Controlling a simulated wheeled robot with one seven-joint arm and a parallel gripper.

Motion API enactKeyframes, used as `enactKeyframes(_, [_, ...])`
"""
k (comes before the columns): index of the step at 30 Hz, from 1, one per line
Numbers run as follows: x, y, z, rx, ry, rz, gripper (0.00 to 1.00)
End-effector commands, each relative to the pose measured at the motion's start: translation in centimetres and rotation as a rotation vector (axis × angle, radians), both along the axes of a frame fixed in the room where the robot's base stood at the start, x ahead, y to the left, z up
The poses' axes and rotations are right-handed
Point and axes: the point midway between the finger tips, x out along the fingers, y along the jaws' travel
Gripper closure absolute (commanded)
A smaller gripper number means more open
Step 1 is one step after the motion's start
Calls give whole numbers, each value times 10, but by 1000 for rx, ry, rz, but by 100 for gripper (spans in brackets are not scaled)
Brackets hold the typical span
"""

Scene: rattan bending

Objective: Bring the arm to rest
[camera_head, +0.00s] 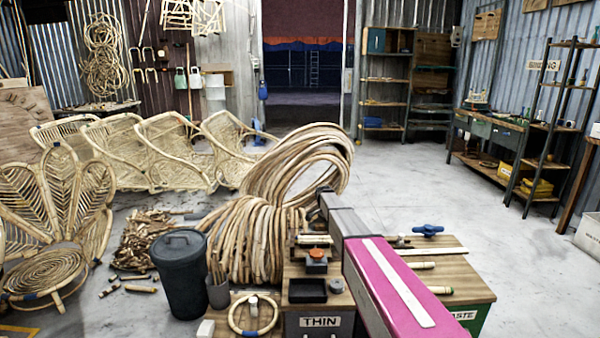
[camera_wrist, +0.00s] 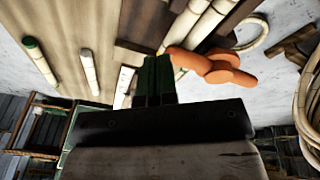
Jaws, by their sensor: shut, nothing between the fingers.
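My arm, magenta with a white stripe, reaches over the workbench (camera_head: 450,262) in the head view. Its grey far end is above the bench's back edge, and I cannot make out the fingers there. In the wrist view my gripper (camera_wrist: 154,78) shows as two dark green-black fingers pressed together, with nothing between them. Beyond them lies the wooden bench top (camera_wrist: 115,55) with rattan pieces, one a green-tipped pole (camera_wrist: 41,62) and one a pale pole (camera_wrist: 90,72). An orange object (camera_wrist: 212,66) is just right of the fingers. Whether the fingers touch anything is unclear.
A blue-handled clamp (camera_head: 428,230) and a black tray (camera_head: 307,291) are on the bench. Large rattan coils (camera_head: 255,240) stand behind it. A dark lidded bin (camera_head: 181,275) and woven chairs (camera_head: 160,155) are left. Open floor (camera_head: 400,185) lies behind right; shelves (camera_head: 548,130) line the right wall.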

Motion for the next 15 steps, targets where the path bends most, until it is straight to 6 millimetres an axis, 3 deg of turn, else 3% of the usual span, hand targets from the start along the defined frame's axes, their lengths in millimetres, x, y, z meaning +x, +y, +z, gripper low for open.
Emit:
enactKeyframes(1, [-51, -7, -1, 14, 17, 65, 100])
enactKeyframes(8, [-201, -25, -10, 80, 73, 411, 100])
enactKeyframes(12, [-291, -32, -8, 119, 95, 620, 100])
enactKeyframes(15, [-348, -35, -5, 142, 102, 759, 100])
